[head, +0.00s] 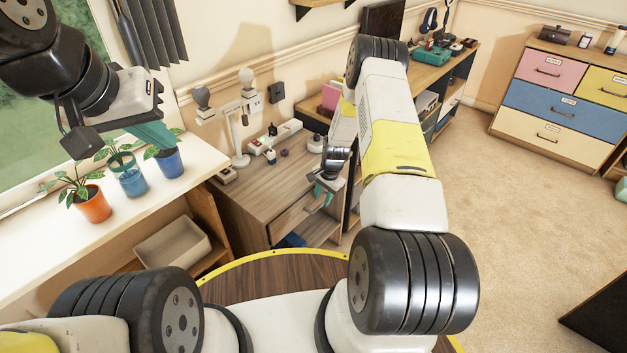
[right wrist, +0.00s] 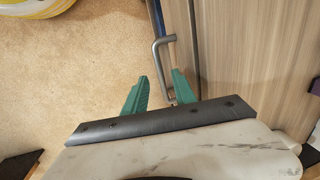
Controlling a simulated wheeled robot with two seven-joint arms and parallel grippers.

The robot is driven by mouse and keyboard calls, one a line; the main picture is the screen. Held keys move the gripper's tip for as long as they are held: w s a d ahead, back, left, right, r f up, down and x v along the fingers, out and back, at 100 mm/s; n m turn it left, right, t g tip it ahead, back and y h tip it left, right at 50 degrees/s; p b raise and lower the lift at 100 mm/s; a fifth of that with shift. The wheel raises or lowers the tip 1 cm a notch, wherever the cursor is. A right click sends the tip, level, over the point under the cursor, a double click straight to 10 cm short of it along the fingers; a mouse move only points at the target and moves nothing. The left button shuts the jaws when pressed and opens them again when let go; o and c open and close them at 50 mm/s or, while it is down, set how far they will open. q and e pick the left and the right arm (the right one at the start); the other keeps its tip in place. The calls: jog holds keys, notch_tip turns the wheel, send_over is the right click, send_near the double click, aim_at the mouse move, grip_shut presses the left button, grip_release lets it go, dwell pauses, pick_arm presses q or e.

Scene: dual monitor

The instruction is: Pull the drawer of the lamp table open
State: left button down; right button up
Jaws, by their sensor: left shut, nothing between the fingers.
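My left gripper (head: 152,134) is shut and empty, high over the windowsill plants.
Potted plants (head: 128,178) stand on the white sill (head: 125,220) at left. A power strip (head: 275,137) and small items lie on the lamp table. A coloured drawer chest (head: 560,105) stands at right. Carpet (head: 500,220) is clear.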

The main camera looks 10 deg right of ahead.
aim_at(320, 205)
jog(key=shift+w+a+f, duration=0.1)
jog(key=shift+w+f, duration=0.05)
jog(key=shift+f, duration=0.75)
jog(key=shift+w+a+f, duration=0.1)
jog(key=shift+f, duration=0.75)
jog(key=shift+c, duration=0.2)
grip_shut()
